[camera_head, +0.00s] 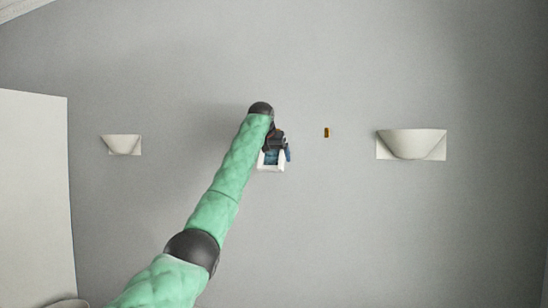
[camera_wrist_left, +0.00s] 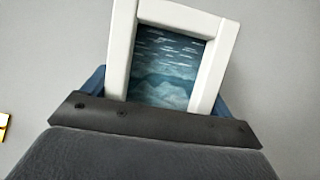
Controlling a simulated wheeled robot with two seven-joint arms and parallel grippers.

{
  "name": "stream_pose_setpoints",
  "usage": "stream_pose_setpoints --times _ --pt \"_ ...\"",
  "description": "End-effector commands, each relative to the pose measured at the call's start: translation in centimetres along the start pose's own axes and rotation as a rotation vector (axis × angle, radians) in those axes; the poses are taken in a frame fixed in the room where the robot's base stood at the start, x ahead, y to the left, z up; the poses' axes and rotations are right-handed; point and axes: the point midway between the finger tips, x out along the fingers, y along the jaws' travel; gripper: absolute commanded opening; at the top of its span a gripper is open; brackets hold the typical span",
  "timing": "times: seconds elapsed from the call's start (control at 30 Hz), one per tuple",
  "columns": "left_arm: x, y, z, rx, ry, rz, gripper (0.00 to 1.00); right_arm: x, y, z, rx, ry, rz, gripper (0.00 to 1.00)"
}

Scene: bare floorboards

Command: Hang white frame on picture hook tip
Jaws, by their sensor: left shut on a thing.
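The white frame (camera_head: 272,167) with a blue sea picture is held by my left gripper (camera_head: 277,152), which is shut on it in front of the grey wall. In the left wrist view the white frame (camera_wrist_left: 226,50) stands tilted beyond the gripper (camera_wrist_left: 160,105), whose dark body hides its near edge. The brass picture hook (camera_head: 327,132) is on the wall, to the right of the frame and a little higher, apart from it. A bit of the hook (camera_wrist_left: 3,126) shows at the left edge of the wrist view. My right gripper is in neither view.
A white wall lamp (camera_head: 411,145) is to the right of the hook, and a smaller-looking one (camera_head: 122,144) is far left. A white panel (camera_head: 33,190) stands at the left edge. The wall between frame and hook is bare.

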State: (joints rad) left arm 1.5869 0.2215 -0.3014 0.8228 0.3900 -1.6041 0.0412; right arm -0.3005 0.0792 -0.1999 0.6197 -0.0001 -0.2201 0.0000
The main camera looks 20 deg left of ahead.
Motion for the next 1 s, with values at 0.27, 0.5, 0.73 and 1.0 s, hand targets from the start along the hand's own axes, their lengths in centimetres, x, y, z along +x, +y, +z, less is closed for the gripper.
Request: stream_pose_setpoints --times 0.27,0.5,0.73,1.0 --pt "0.0 0.0 0.0 0.000 0.000 0.000 1.00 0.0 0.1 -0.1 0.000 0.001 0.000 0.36" --pt "-1.0 0.0 0.2 0.000 0.003 0.000 1.00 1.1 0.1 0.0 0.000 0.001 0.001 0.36" --pt "-4.3 0.0 0.2 0.000 0.004 0.000 1.00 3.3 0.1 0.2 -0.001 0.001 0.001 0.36" --pt "-7.2 0.0 0.1 0.000 0.001 0.000 1.00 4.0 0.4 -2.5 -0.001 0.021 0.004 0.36"
